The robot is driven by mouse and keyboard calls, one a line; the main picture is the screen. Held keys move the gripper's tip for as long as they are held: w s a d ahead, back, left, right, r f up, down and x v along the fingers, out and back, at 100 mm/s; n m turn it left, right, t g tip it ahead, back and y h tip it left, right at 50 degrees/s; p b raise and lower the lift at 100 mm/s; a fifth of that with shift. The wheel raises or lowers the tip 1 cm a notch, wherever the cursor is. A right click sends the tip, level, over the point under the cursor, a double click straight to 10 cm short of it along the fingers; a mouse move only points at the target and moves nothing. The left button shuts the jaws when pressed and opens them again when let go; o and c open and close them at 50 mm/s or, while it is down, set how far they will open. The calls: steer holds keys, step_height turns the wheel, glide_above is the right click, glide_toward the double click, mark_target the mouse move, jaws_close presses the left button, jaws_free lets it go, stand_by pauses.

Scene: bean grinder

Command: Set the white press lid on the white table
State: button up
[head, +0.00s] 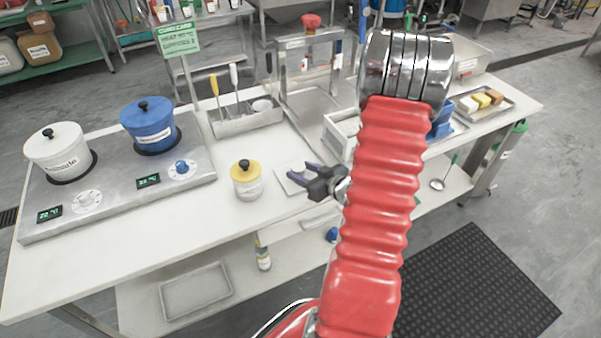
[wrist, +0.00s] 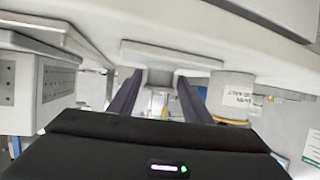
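The white press lid (wrist: 172,56) is a flat slab with a block-like handle (wrist: 158,78). In the head view the lid (head: 296,180) lies level at the white table (head: 225,225), right of the yellow-lidded jar. I cannot tell whether it touches the table or is just above it. My gripper (head: 291,174) is beside the lid, its dark fingers pointing left. In the wrist view, which is upside down, my gripper (wrist: 158,80) has one finger on each side of the handle. I cannot tell whether the fingers press on it.
The yellow-lidded jar (head: 246,182) stands close left of the lid. A white press box (head: 341,135) and a metal frame (head: 310,72) stand behind. A hotplate (head: 120,190) with two pots is at the left. Bare table lies between hotplate and jar.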

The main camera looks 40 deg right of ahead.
steer(key=shift+o, duration=0.8)
steer(key=shift+s+r, duration=0.2)
steer(key=v, duration=1.1)
steer(key=shift+s, duration=0.3)
